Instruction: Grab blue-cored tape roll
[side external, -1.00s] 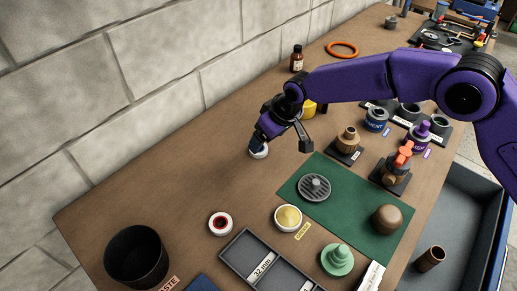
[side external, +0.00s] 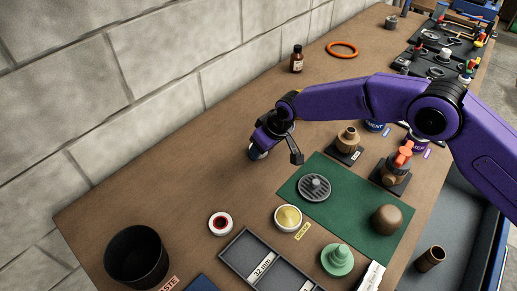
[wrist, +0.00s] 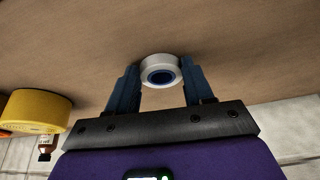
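The blue-cored tape roll (wrist: 147,72) is white with a blue inner ring. In the wrist view it sits on the brown bench top, between and slightly past my two fingertips. My gripper (wrist: 160,66) is open, with a dark finger on either side of the roll and no clear grip on it. In the side view my gripper (side external: 277,157) is low over the bench near the wall. The roll (side external: 257,154) shows there only in part, mostly hidden by the gripper.
A white tape roll with a red core (side external: 220,223) lies nearer the black bin (side external: 136,256). A green mat (side external: 335,217) with a drain strainer (side external: 314,187) lies to the right. A yellow roll (wrist: 38,110) shows in the wrist view. Bench left of my gripper is clear.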

